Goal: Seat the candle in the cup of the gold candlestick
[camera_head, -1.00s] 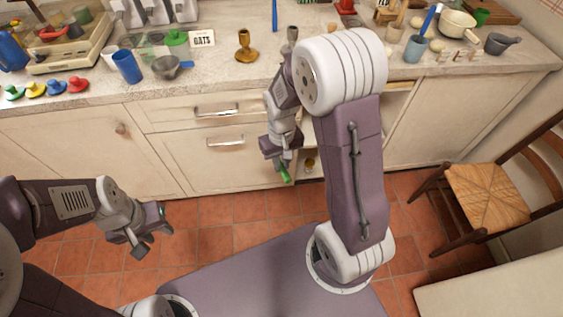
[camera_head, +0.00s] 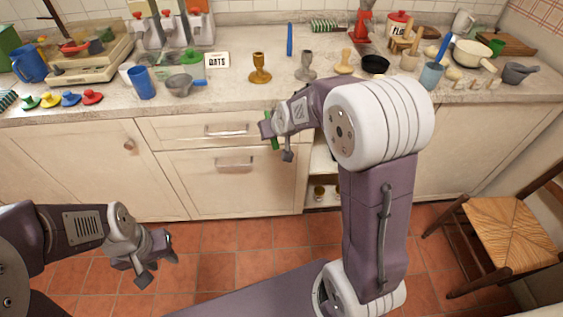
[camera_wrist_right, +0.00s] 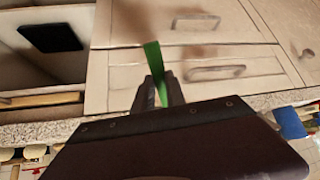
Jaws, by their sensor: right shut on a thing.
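The green candle (camera_head: 273,131) is held roughly upright in front of the counter's front edge. My right gripper (camera_head: 277,142) is shut on it, and my own arm partly hides the grip. In the right wrist view the candle (camera_wrist_right: 155,62) sticks out from between the two fingers (camera_wrist_right: 158,92). The gold candlestick (camera_head: 260,70) stands upright on the counter, behind and slightly left of the candle, apart from it. My left gripper (camera_head: 158,263) is open and empty, low over the floor at left.
A grey candlestick (camera_head: 305,66) stands right of the gold one. The OATS sign (camera_head: 217,60), grey pan (camera_head: 180,84) and blue cup (camera_head: 141,82) are to the left. A blue stick-like thing (camera_head: 290,40) is behind. The counter (camera_head: 235,94) before the gold candlestick is clear.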

